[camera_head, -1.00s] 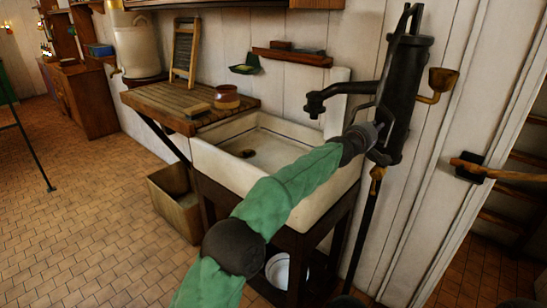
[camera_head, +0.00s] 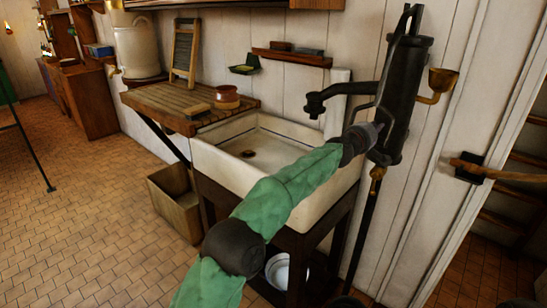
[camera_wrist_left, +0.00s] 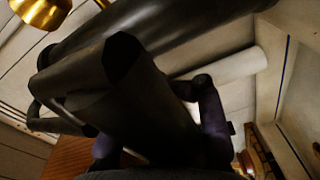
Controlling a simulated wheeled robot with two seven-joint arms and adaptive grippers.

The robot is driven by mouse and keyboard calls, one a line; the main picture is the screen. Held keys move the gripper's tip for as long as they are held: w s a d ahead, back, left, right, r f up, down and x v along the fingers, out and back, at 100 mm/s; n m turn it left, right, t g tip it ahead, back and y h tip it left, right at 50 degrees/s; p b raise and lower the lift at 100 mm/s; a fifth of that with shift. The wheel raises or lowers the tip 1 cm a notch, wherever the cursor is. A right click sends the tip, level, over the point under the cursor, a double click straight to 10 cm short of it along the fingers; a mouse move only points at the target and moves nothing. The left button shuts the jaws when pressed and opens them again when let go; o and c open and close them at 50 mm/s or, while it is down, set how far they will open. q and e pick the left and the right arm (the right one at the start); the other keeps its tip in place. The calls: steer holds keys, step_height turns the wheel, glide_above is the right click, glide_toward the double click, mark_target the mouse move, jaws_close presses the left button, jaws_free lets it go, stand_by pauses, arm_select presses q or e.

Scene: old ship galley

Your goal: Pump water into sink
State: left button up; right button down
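The black hand pump (camera_head: 405,90) is fixed to the white wall, with its spout (camera_head: 335,95) reaching left over the pale sink (camera_head: 225,150). A drain shows in the sink floor; I see no stream from the spout. My left gripper (camera_head: 374,130) is at the lower left of the pump body, by the lower end of the pump handle (camera_head: 384,75). In the left wrist view the handle (camera_wrist_left: 125,90) lies between my dark fingers (camera_wrist_left: 160,130), which close around it; the contact is partly hidden. My right gripper is not in view.
A slatted wooden drainboard (camera_head: 165,100) with a brown pot (camera_head: 226,97) adjoins the sink's left side. A wooden box (camera_head: 175,205) stands on the floor below. A brass cup (camera_head: 442,80) juts from the pump's right.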

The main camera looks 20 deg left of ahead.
arm_select(q)
steer(key=o, duration=0.6)
steer(key=shift+w+a, duration=0.1)
steer(key=shift+a, duration=0.05)
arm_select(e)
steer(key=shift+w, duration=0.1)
